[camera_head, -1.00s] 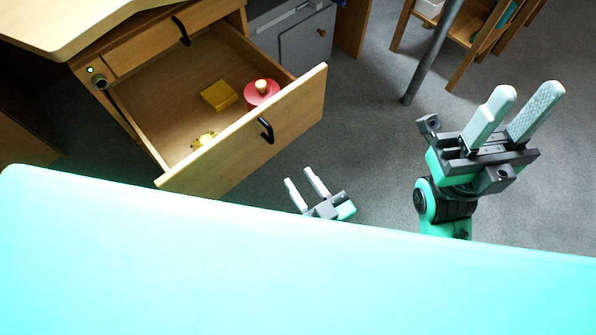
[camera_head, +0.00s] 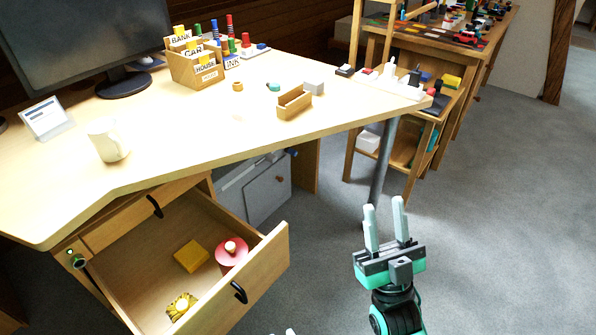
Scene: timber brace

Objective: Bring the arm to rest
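My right gripper (camera_head: 386,226) is in the camera_head view at the lower right, raised over the grey floor with its fingers pointing up. Its two fingers stand apart with nothing between them. Only a small pale tip of my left gripper (camera_head: 288,332) shows at the bottom edge, in front of the open drawer; the rest of it is out of the picture.
A drawer (camera_head: 262,268) stands open at the lower left, holding a yellow block (camera_head: 191,256), a red round item (camera_head: 232,256) and a yellow piece (camera_head: 182,306). The desk (camera_head: 190,125) carries a mug (camera_head: 108,140) and a wooden organiser (camera_head: 194,68). Floor at right is clear.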

